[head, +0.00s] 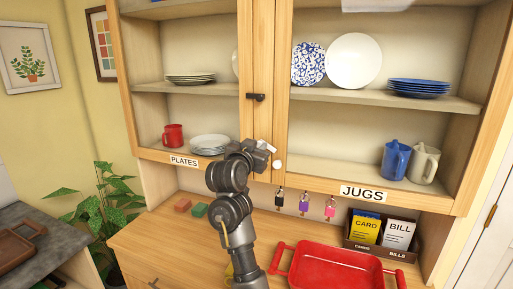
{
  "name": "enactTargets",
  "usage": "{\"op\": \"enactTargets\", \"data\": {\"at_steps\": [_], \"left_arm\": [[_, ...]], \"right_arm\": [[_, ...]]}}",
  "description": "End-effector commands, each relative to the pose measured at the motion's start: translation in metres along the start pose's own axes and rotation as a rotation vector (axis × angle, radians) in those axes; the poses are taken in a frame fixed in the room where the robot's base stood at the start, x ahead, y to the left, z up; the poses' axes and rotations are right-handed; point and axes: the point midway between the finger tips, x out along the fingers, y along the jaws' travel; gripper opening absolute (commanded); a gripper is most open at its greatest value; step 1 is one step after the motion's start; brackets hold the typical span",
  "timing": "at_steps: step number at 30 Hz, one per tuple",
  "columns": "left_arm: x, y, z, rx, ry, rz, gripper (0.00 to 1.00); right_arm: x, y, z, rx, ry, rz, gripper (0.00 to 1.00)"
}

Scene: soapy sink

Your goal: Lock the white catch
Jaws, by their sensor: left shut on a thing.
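The white catch (277,164) is low on the middle stile of the cupboard. Only its pale rounded end shows, just below and right of my left gripper (267,150). My left gripper is shut on the white catch, with the fingers and wrist hiding most of it. I cannot tell from this view which way the catch is turned. A black catch (257,97) sits higher on the same stile, clear of the gripper. My right gripper is out of view.
The cupboard holds plates (190,78), a red mug (173,135) and jugs (396,159). Several keys (304,203) hang below its bottom edge. A red tray (330,268) and a card box (381,237) stand on the wooden counter, right of my arm.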

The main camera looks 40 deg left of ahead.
Motion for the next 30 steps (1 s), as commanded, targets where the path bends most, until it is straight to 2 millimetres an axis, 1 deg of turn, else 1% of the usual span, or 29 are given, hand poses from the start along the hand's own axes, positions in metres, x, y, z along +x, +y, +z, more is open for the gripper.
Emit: {"op": "enactTargets", "data": {"at_steps": [5,11,24,30], "left_arm": [[0.000,0.000,0.001,-0.005,-0.002,0.001,0.00],[-0.001,-0.001,0.002,-0.065,-0.002,-0.001,0.00],[0.000,-0.001,0.002,-0.354,-0.003,-0.001,0.00],[0.000,-0.002,0.002,-0.454,-0.004,-0.002,0.00]], "right_arm": [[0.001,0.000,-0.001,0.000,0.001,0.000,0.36],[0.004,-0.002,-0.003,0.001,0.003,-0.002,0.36],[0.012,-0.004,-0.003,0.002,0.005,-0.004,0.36],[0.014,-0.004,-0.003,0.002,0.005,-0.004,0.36]]}}
